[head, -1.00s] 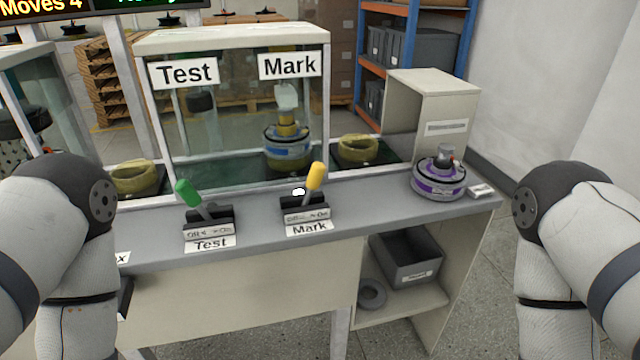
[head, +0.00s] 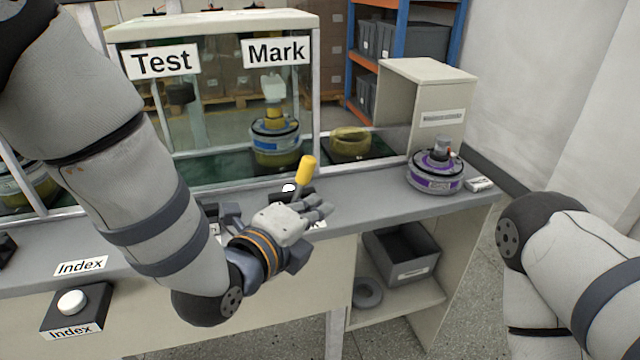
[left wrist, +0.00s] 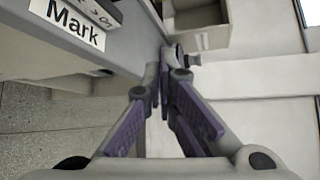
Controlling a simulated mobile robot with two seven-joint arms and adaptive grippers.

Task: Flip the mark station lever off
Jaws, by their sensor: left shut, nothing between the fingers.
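The Mark lever has a yellow handle (head: 307,170) that leans to the right from its dark base on the counter edge. My left gripper (head: 319,208) is just in front of that base and hides most of it and its label. It is close below the yellow handle; I cannot tell whether it touches the lever. In the left wrist view the fingers (left wrist: 164,80) are together and empty, and the Mark label (left wrist: 77,21) shows at the upper left. Of my right arm only upper links show in the head view; its gripper is out of frame.
A glass cabinet with a Mark sign (head: 276,52) stands behind the lever, with a motor (head: 275,140) inside. A purple motor (head: 436,172) sits on the counter to the right. A grey bin (head: 402,257) is on the shelf below. An Index button (head: 71,302) is at left.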

